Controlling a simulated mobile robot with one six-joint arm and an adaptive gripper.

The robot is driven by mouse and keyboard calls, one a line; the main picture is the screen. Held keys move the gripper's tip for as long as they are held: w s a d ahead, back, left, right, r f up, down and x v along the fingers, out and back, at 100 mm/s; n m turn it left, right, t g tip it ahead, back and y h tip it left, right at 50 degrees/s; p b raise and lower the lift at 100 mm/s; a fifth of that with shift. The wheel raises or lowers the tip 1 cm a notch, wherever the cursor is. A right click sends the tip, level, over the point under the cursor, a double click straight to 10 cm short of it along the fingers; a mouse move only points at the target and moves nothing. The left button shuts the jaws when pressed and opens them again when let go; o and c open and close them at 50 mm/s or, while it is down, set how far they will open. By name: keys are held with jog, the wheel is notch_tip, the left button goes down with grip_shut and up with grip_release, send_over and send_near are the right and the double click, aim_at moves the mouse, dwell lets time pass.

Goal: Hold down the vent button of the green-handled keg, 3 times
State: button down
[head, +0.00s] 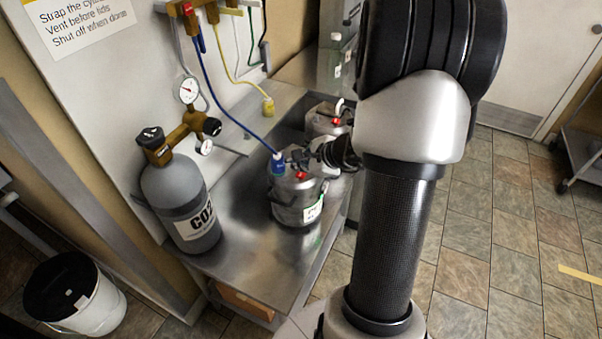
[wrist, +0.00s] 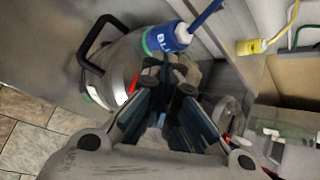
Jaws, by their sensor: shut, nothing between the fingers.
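The near keg (head: 296,205) is a grey metal vessel on the steel bench, with a white and green label. A red button (head: 301,175) sits on its top, beside a blue connector (head: 278,164). In the wrist view this keg (wrist: 118,62) has a black handle (wrist: 88,55), and the red button (wrist: 134,84) lies left of my fingertips. I cannot make out a green handle on any keg. My gripper (head: 299,156) is shut and empty over the near keg's top, close behind the button; contact cannot be told. It also shows in the wrist view (wrist: 165,72).
A second keg (head: 323,118) with a red button (head: 335,122) stands behind, partly hidden by my arm. A grey CO2 cylinder (head: 182,205) with gauges stands left. Blue and yellow hoses hang from the wall manifold. A white bucket (head: 85,300) is on the floor.

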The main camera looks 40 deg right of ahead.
aim_at(299, 175)
jog(key=shift+f, duration=0.1)
dwell(0.4)
jog(key=shift+f+b, duration=0.35)
jog(key=shift+b, duration=0.35)
jog(key=shift+f, duration=0.6)
dwell(0.5)
jog(key=shift+r, duration=0.15)
jog(key=shift+r+p, duration=0.65)
jog(key=shift+r, duration=0.25)
jog(key=shift+r, duration=0.15)
notch_tip(299, 175, up, 5)
jog(key=p, duration=0.3)
jog(key=shift+p, duration=0.4)
